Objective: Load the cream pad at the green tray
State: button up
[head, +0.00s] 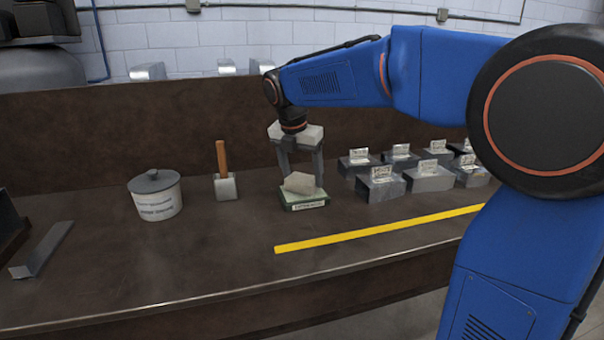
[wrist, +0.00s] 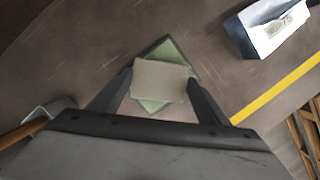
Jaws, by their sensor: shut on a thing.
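The cream pad (head: 301,183) is a small beige block, tilted in the head view, at the top of the green tray. The green tray (head: 304,203) is a small low tray with a white label on its front, standing on the bench. My gripper (head: 302,178) points down over the tray with its fingers on either side of the pad. In the wrist view the pad (wrist: 160,81) is between the fingertips, and my gripper (wrist: 158,88) is shut on it. Green corners of the tray (wrist: 153,104) show around the pad. I cannot tell whether the pad touches the tray.
A mallet (head: 226,185) and a lidded pot (head: 156,197) stand to the left. Several labelled metal blocks (head: 381,184) stand to the right. A yellow strip (head: 375,230) lies in front. A bent metal piece (head: 42,250) lies far left. Bench around the tray is clear.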

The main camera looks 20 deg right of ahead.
jog(key=shift+f, duration=0.45)
dwell(1.3)
jog(key=shift+r, duration=3.55)
